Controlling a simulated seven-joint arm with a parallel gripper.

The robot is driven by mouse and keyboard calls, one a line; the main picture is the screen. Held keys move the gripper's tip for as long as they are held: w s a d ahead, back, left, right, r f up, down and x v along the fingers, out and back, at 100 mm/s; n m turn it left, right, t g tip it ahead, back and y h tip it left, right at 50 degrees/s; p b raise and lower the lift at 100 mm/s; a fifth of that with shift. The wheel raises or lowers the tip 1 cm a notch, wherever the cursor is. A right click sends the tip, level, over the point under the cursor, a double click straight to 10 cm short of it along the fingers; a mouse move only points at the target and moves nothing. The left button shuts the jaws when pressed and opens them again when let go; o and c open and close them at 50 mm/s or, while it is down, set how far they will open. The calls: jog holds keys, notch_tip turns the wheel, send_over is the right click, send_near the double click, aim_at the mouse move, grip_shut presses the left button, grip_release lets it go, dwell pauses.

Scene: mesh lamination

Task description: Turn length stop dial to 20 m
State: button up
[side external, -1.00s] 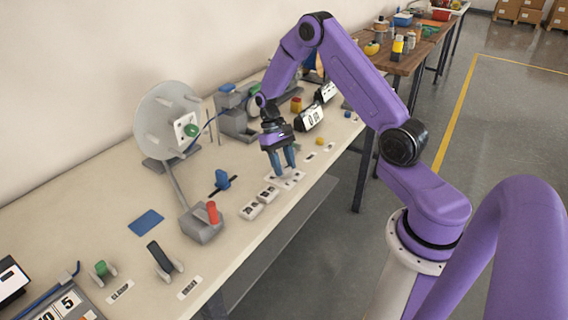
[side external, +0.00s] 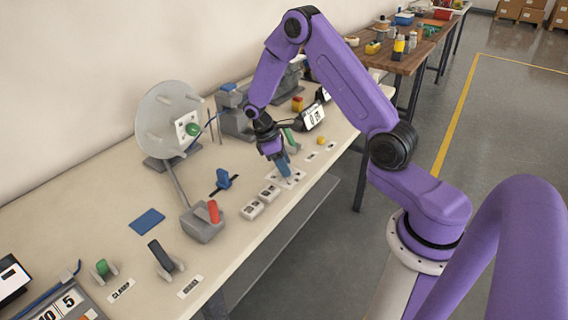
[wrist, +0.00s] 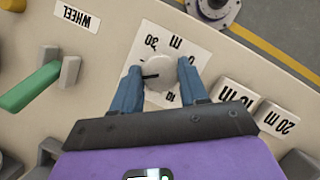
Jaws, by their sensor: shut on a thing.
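The length stop dial is a round pale knob (wrist: 160,73) on a white scale plate (wrist: 142,45), seen in the wrist view. The plate shows "30" at upper left, "m" at upper right and "10" below the knob. A black pointer mark on the knob faces left, toward my left finger. No "20" can be read on the plate; the left finger covers part of that side. My gripper (wrist: 159,88) has its blue fingers on either side of the knob, shut on it. In the side view my gripper (side external: 284,167) is down at the plate and hides the knob.
White blocks marked "10 m" (wrist: 234,92) and "20 m" (wrist: 275,118) stand right of the dial in the wrist view. A green lever (wrist: 32,88) and a "WHEEL" label (wrist: 77,20) lie left. A red-handled grey box (side external: 203,226) stands farther along the bench.

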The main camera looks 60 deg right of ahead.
jog(key=shift+a+n+t, duration=0.1)
jog(key=shift+n+t, duration=0.2)
jog(key=shift+n, duration=0.6)
jog(key=shift+h, duration=0.3)
jog(key=o, duration=1)
jog(key=shift+o, duration=0.2)
jog(key=shift+r, duration=0.15)
jog(key=v, duration=1.7)
jog(key=shift+r, duration=0.1)
